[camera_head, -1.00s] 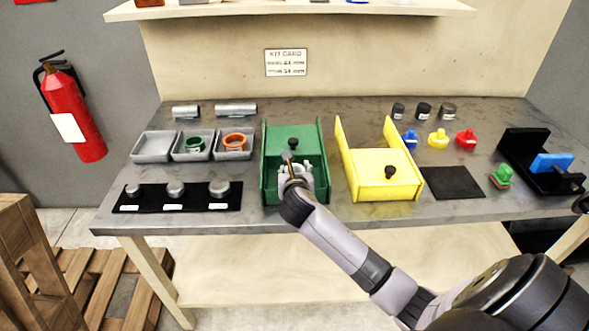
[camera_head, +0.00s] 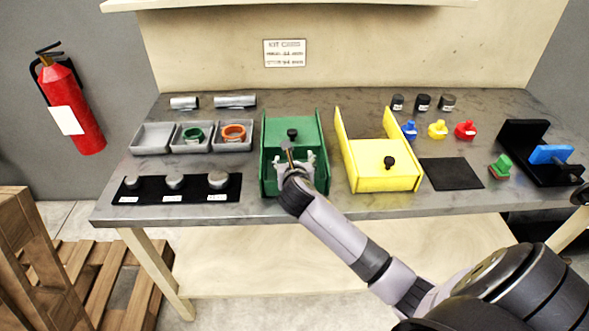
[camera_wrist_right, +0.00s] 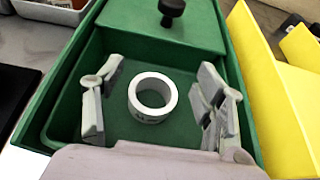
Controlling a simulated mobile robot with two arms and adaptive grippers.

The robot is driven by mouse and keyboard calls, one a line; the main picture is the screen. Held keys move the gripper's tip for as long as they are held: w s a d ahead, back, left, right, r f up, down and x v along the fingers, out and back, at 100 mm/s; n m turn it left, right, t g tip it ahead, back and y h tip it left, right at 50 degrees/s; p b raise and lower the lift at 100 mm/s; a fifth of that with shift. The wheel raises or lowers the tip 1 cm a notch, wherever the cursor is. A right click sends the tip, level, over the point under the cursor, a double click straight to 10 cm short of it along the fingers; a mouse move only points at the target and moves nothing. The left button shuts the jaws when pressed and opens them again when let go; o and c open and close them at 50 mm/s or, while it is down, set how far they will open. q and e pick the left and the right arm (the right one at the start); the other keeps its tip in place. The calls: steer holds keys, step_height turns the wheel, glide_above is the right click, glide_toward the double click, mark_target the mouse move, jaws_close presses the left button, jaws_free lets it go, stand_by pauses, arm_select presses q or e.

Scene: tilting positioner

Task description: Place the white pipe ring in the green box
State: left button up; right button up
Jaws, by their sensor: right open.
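The white pipe ring (camera_wrist_right: 152,97) lies on the floor of the green box, in its open front part, in the right wrist view. The green box (camera_head: 292,127) stands on the table with a lid and black knob over its rear part. My right gripper (camera_head: 294,162) is over the open part of the box. In the right wrist view its fingers (camera_wrist_right: 160,105) are spread wide on both sides of the ring, apart from it. In the head view the gripper hides the ring. My left gripper is not in view.
A yellow box (camera_head: 377,176) stands right of the green box. Grey trays (camera_head: 153,138), one with a green ring (camera_head: 193,134) and one with an orange ring (camera_head: 234,132), stand left. A black mat (camera_head: 452,172) lies right of the yellow box.

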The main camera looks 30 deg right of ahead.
steer(key=v, duration=1.2)
steer(key=shift+r, duration=0.2)
